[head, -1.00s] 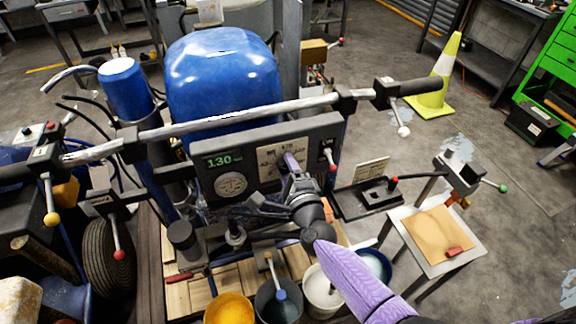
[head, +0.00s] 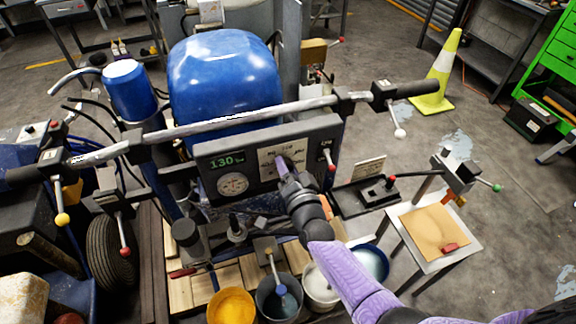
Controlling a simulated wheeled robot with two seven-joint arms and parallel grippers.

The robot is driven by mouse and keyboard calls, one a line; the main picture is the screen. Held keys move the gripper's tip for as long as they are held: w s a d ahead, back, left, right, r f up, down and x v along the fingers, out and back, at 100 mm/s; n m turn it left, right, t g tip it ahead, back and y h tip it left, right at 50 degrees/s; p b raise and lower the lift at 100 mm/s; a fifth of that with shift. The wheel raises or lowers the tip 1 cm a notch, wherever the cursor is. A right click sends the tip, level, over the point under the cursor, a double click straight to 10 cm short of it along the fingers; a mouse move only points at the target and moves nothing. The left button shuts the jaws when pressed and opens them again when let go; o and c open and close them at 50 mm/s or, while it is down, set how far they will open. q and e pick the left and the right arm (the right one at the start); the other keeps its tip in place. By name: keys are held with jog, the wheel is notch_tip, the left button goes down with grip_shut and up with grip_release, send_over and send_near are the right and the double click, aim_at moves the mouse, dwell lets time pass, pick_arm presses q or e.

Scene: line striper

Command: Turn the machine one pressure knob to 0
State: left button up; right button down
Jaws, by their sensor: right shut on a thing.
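The line striper stands in the middle of the head view, with a blue tank (head: 222,80) and a long handlebar (head: 250,116). Its dark control panel (head: 216,192) has a green display (head: 227,160) reading about 130, a round gauge (head: 233,184) and a pale dial plate (head: 267,158). My right gripper (head: 285,168) is at the dial plate, shut on the pressure knob, which its fingers and wrist mostly hide. I cannot read where the knob points. My left gripper is not in view.
Below the panel are a yellow paint bucket (head: 231,308) and a grey bucket (head: 278,303) by wooden slats. The handlebar crosses above my right gripper. A small stand (head: 430,233) is at the right, and a traffic cone (head: 440,75) stands on open floor behind it.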

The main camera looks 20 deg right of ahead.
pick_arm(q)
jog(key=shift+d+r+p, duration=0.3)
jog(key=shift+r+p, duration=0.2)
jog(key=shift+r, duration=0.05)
pick_arm(e)
jog(key=n, duration=0.6)
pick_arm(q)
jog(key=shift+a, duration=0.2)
pick_arm(e)
jog(key=shift+n, duration=0.3)
jog(key=shift+c, duration=2)
grip_release()
jog(key=shift+o, duration=1)
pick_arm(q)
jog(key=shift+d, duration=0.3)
